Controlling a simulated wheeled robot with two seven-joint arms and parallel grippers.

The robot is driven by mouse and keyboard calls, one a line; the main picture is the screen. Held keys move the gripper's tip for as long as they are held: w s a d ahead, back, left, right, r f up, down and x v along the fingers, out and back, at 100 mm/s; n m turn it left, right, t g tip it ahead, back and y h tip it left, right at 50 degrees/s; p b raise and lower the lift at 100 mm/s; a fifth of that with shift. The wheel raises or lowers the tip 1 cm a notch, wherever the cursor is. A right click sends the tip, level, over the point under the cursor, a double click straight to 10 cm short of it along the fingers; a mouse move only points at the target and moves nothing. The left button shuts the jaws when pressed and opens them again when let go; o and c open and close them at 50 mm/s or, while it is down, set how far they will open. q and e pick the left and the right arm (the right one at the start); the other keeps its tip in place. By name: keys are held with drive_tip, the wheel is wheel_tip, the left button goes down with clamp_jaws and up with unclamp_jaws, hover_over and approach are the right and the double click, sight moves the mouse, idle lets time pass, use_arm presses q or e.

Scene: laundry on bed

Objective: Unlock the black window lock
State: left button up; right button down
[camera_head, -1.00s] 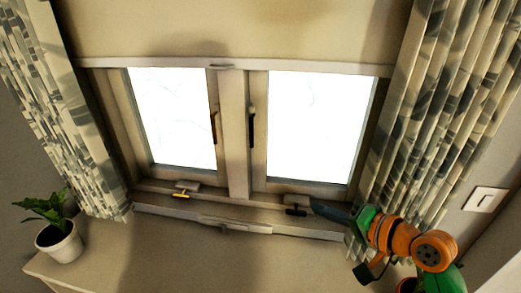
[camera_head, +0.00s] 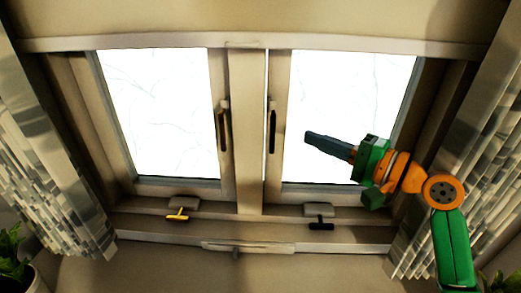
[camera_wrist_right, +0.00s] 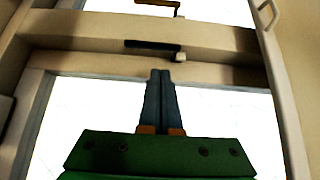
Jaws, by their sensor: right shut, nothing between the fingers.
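A black handle (camera_head: 272,128) stands upright on the right window sash. It also shows in the right wrist view (camera_wrist_right: 150,46), lying across the frame just beyond my fingertips. A second black piece, a T-shaped latch (camera_head: 321,226), sits on the bottom rail below the right pane. My right gripper (camera_head: 308,138) is in front of the right pane, to the right of the black handle and apart from it. Its fingers also show in the wrist view (camera_wrist_right: 160,74), pressed together and empty. My left gripper is not in view.
A brass-dark handle (camera_head: 223,128) is on the left sash, and a yellow latch (camera_head: 177,216) is on the left bottom rail. Curtains hang at the left (camera_head: 45,175) and right sides. A potted plant (camera_head: 14,262) is at the lower left.

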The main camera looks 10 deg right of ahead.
sight(273, 129)
use_arm(q)
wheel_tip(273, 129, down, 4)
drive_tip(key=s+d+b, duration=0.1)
drive_tip(key=b, duration=0.2)
use_arm(e)
wheel_tip(273, 129, down, 4)
drive_tip(key=s+d, duration=0.2)
use_arm(q)
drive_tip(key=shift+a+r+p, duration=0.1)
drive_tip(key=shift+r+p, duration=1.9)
drive_tip(key=shift+p, duration=0.1)
use_arm(e)
drive_tip(key=x, duration=1.1)
drive_tip(key=shift+r, duration=0.15)
